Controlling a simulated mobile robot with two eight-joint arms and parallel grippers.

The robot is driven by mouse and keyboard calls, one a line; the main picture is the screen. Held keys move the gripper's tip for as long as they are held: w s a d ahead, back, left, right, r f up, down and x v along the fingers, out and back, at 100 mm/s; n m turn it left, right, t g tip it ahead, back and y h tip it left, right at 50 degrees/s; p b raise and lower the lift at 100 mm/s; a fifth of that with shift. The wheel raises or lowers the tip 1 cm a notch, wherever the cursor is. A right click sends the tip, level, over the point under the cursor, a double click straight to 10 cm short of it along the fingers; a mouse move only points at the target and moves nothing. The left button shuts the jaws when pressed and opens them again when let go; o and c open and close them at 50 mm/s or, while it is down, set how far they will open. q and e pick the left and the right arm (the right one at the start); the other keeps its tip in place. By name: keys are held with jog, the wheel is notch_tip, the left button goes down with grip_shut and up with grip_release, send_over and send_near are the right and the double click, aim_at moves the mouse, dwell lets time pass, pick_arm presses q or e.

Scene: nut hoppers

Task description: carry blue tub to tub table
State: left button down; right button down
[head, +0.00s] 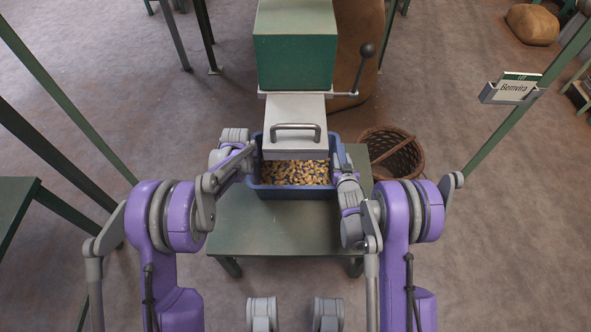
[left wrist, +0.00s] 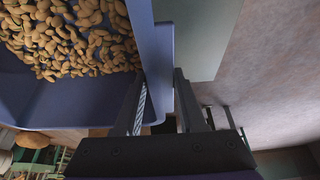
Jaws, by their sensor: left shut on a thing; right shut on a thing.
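The blue tub (head: 293,193) stands on a green table, partly under the hopper's grey chute, with many nuts (head: 296,172) in it. The chute hides its far part. My left gripper (left wrist: 164,95) is shut on the tub's side wall; one finger is inside the wall and one outside in the left wrist view, where the tub (left wrist: 60,100) also shows. My right gripper (head: 338,165) is at the tub's right side, shut on its wall; its fingertips are mostly hidden by the arm. Which table is the tub table cannot be told from these views.
The green hopper (head: 295,60) has a grey chute with a handle (head: 296,130) and a side lever (head: 364,62). The green table (head: 270,235) has bare room in front of the tub. A wicker basket (head: 398,155) stands right. A sign reading "Bemvira" (head: 514,89) hangs right. Another table (head: 14,205) is left.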

dwell(0.3)
